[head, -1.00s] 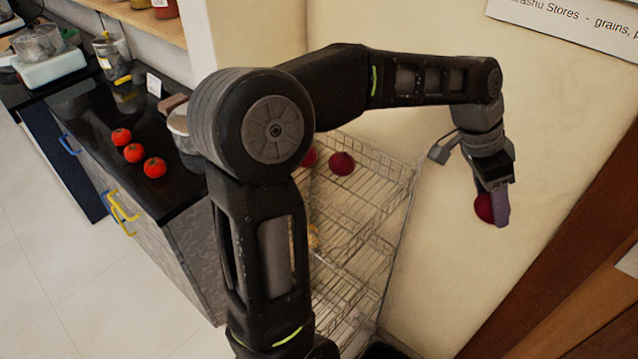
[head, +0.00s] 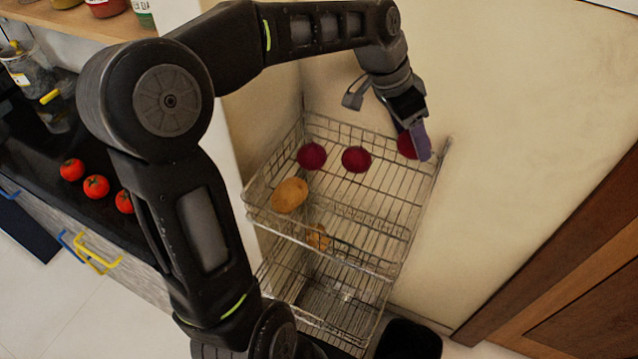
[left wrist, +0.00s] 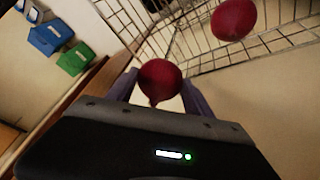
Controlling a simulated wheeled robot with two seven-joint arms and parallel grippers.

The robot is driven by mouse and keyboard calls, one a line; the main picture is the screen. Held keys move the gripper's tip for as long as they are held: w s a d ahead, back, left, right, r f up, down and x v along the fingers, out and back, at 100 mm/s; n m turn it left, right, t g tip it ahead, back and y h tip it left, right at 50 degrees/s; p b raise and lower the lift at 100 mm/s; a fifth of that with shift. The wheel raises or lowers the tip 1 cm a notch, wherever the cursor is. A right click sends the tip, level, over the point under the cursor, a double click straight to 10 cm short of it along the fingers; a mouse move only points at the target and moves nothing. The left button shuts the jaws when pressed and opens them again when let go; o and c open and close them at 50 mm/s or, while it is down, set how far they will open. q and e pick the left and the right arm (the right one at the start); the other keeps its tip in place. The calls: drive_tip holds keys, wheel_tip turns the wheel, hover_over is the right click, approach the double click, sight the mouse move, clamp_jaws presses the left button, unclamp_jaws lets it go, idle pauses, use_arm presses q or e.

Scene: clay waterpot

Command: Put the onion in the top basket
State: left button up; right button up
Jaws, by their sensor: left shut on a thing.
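My left gripper (head: 416,146) is shut on a dark red onion (head: 407,145), which shows between its two purple-grey fingers in the left wrist view (left wrist: 160,78). The top basket (head: 385,210) is the upper tier of a wire rack. The held onion shows at the back right corner of this basket in the head view. I cannot tell whether it is over the basket or just outside its rim. Two other red onions (head: 312,156) (head: 356,159) and a brown potato (head: 290,195) lie in the top basket. My right gripper is not in view.
A lower wire basket (head: 330,300) sits beneath, with another brown potato (head: 317,237) showing through the wires. A wall is behind the rack and a brown wooden door (head: 560,270) is at right. Tomatoes (head: 96,187) sit on the dark counter at left.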

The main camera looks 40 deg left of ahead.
use_arm(q)
drive_tip(key=shift+d, duration=0.1)
hover_over(408, 185)
drive_tip(key=s+a, duration=0.1)
drive_tip(key=a, duration=0.1)
drive_tip(key=shift+s+d+f+p, duration=0.1)
drive_tip(key=shift+d+f+p, duration=0.1)
drive_tip(key=shift+f, duration=1.35)
drive_tip(key=shift+d+f+p, duration=0.1)
drive_tip(key=shift+f+p, duration=0.05)
drive_tip(key=shift+f, duration=1.4)
drive_tip(key=shift+f, duration=1.85)
drive_tip(key=shift+f, duration=0.1)
drive_tip(key=o, duration=1.5)
drive_tip(key=v, duration=1.2)
drive_tip(key=shift+s, duration=0.1)
